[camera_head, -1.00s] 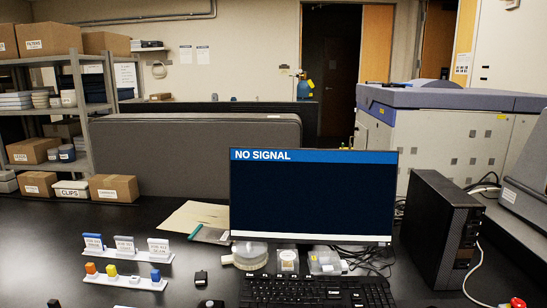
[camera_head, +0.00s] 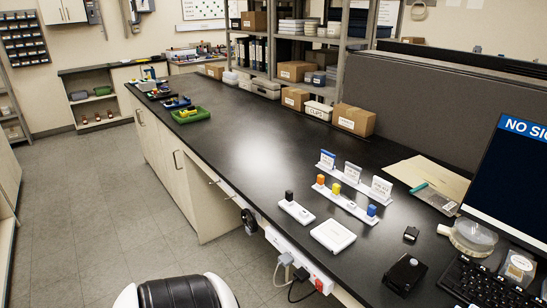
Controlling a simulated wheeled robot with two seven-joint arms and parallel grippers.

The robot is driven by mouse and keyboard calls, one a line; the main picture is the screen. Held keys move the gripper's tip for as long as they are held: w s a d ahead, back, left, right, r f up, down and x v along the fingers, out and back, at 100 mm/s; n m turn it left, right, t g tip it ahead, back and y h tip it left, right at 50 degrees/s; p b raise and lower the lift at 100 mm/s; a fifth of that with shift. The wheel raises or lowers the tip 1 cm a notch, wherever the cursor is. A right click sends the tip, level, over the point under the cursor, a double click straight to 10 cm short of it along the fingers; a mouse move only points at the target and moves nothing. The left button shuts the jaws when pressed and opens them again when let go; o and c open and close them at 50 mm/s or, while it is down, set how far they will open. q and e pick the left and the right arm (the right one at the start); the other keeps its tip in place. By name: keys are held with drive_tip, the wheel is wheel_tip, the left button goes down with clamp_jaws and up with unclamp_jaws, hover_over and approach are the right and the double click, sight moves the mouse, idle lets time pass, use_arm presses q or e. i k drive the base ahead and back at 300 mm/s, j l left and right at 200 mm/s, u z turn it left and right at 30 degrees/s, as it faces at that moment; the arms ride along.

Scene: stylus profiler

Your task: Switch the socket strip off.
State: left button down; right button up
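The socket strip (camera_head: 291,258) is a white strip along the front edge of the black bench, at the lower middle of the head view. A red switch (camera_head: 320,285) sits near its right end. Whether the switch is on or off is too small to tell. A grey plug (camera_head: 285,260) and a dark plug (camera_head: 300,274) sit at the strip with cables hanging down. Neither of my grippers is in view.
The black bench (camera_head: 250,150) runs from back left to lower right, its middle clear. A white box (camera_head: 333,236), block stands (camera_head: 346,202) and a black device (camera_head: 405,273) lie near the strip. A round black thing (camera_head: 249,221) hangs at the bench front. Floor (camera_head: 100,210) is free at left.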

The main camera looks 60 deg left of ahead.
sight(319, 285)
drive_tip(key=u, duration=1.75)
